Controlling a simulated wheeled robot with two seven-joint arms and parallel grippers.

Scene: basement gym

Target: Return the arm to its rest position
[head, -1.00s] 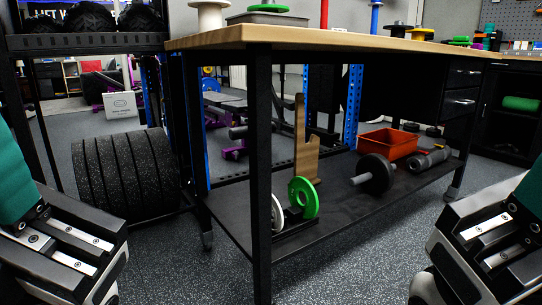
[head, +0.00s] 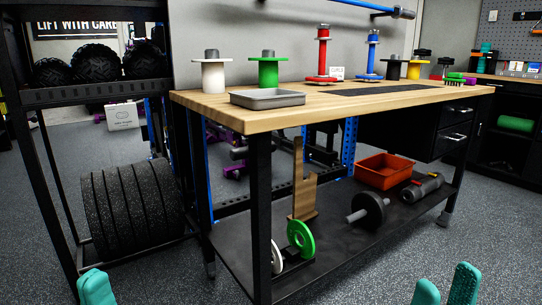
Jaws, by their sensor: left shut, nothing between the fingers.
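My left gripper (head: 96,287) shows only as teal fingertips at the bottom left edge of the head view, in front of the shelf rack. Its fingers are shut with nothing between them. My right gripper (head: 445,290) shows as two teal fingertips at the bottom right edge, with a gap between them; it is open and nothing shows in it. The rest of both arms is below the picture. Both grippers appear low, in front of the workbench (head: 250,120) and clear of its top.
On the workbench stand a grey tray (head: 267,98) and several coloured posts. Its lower shelf (head: 235,243) holds a green plate (head: 301,239), a dumbbell (head: 369,209) and a red bin (head: 383,171). Black weight plates (head: 130,205) stand on the left. Floor (head: 400,265) is open at the front right.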

